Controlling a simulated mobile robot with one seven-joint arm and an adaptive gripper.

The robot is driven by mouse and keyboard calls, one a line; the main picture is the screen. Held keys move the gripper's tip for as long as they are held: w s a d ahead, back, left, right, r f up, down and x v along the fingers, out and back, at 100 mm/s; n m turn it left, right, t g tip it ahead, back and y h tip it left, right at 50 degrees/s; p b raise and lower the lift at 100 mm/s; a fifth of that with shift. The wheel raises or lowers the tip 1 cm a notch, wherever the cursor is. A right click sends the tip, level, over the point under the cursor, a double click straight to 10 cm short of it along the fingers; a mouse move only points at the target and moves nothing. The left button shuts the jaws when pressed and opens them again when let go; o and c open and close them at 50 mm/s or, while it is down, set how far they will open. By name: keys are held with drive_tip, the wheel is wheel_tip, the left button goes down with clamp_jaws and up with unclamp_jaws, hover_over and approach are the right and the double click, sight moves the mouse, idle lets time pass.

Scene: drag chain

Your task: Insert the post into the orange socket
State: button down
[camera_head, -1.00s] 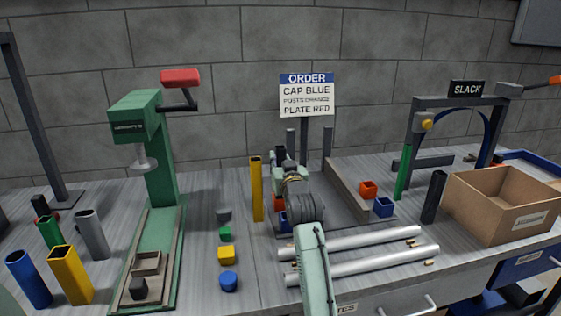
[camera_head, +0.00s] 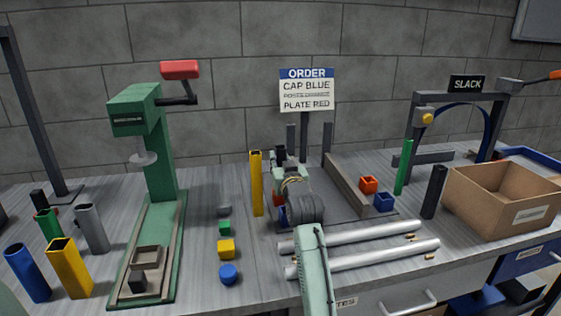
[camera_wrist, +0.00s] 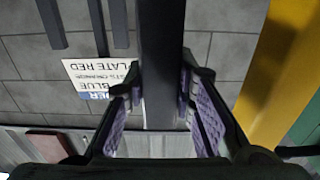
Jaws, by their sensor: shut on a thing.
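In the wrist view a dark post (camera_wrist: 162,60) stands between the purple-padded fingers of my gripper (camera_wrist: 160,105), which is shut on it. In the head view my gripper (camera_head: 282,172) is over the middle of the bench, mostly hidden behind my own wrist, and the dark top of the post (camera_head: 281,153) shows beyond it. One orange socket (camera_head: 368,185) sits openly on the right of the central fixture, beside a blue socket (camera_head: 383,202). Another orange-red piece (camera_head: 278,200) shows partly just left of my wrist. Whether the post touches a socket is hidden.
A tall yellow post (camera_head: 257,185) stands close left of my gripper. Two silver rods (camera_head: 365,230) lie in front. A green press (camera_head: 160,180) stands left, a cardboard box (camera_head: 500,205) right. Grey uprights (camera_head: 327,145) and the order sign (camera_head: 306,90) rise behind.

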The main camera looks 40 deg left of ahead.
drive_tip(key=shift+f, duration=0.65)
drive_tip(key=c, duration=1.3)
unclamp_jaws()
drive_tip(key=shift+s+a+f, duration=0.1)
drive_tip(key=shift+f, duration=0.1)
drive_tip(key=v, duration=0.2)
drive_tip(key=r+v, duration=0.1)
drive_tip(key=v, duration=0.5)
drive_tip(key=shift+r, duration=0.3)
